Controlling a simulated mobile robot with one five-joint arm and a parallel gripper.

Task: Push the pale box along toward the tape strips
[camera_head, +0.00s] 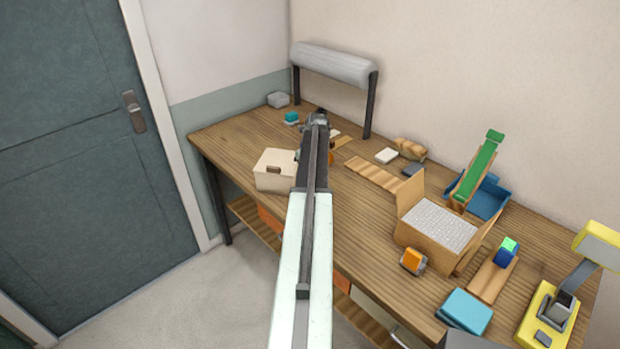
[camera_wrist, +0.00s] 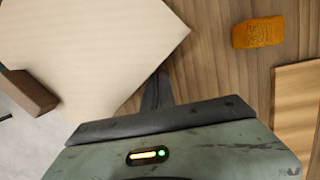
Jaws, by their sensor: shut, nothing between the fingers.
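The pale box (camera_head: 272,168) stands near the table's front left edge, left of my arm, with a brown handle or slot on its front. In the wrist view the pale box (camera_wrist: 95,45) fills the upper left, with a brown block-like part (camera_wrist: 27,92) at its side. My gripper (camera_wrist: 158,88) is shut and empty, its dark fingers beside the box's edge; I cannot tell whether they touch it. In the head view my arm hides the fingers and part of the box's right side. I cannot clearly make out the tape strips.
An orange piece (camera_wrist: 272,30) lies right of my fingers. A wooden strip (camera_head: 375,180) lies right of my arm. An open cardboard box (camera_head: 425,250) stands farther right. A teal item (camera_head: 291,118) and a grey block (camera_head: 278,99) are behind the pale box. The table's front edge is close to the box.

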